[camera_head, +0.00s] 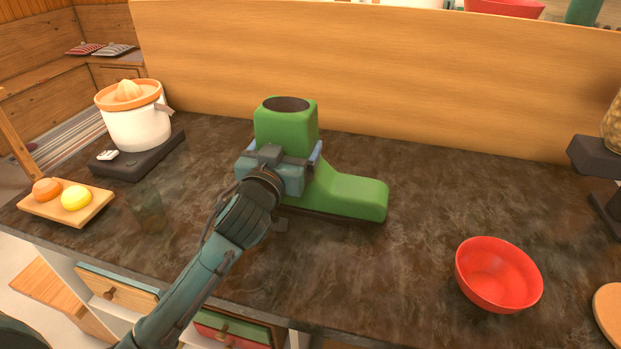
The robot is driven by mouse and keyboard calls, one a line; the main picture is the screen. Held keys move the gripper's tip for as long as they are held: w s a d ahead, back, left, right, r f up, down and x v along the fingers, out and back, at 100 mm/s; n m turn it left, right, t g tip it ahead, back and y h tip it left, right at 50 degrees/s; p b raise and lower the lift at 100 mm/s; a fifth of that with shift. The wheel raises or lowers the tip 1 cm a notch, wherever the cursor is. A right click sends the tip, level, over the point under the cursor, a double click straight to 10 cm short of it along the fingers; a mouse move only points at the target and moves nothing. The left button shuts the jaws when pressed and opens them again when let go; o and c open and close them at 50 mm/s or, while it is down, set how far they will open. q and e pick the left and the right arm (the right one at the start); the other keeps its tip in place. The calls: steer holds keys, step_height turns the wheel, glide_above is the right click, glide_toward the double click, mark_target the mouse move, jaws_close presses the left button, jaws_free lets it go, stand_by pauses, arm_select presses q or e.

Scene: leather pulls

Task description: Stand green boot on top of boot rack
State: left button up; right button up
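The green boot (349,195) stands upright on the dark counter near the middle of the head view, its toe pointing right and its dark shaft opening facing up. A thin dark edge shows under its foot; I cannot tell whether this is its sole or something beneath it. My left gripper (281,152) reaches in from the lower left, with its fingers on both sides of the lower shaft and their blue-grey pads against it. The gripper hides the heel side. My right gripper is not in view. I cannot make out a boot rack.
A white juicer (137,127) with an orange top stands on a dark base at left. A wooden board (42,211) holds an orange and a yellow fruit. A red bowl (497,275) sits at right. A wooden panel (400,78) rises behind. Counter between boot and bowl is clear.

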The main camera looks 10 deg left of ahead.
arm_select(q)
steer(key=c, duration=0.4)
steer(key=shift+r, duration=0.15)
steer(key=shift+c, duration=1)
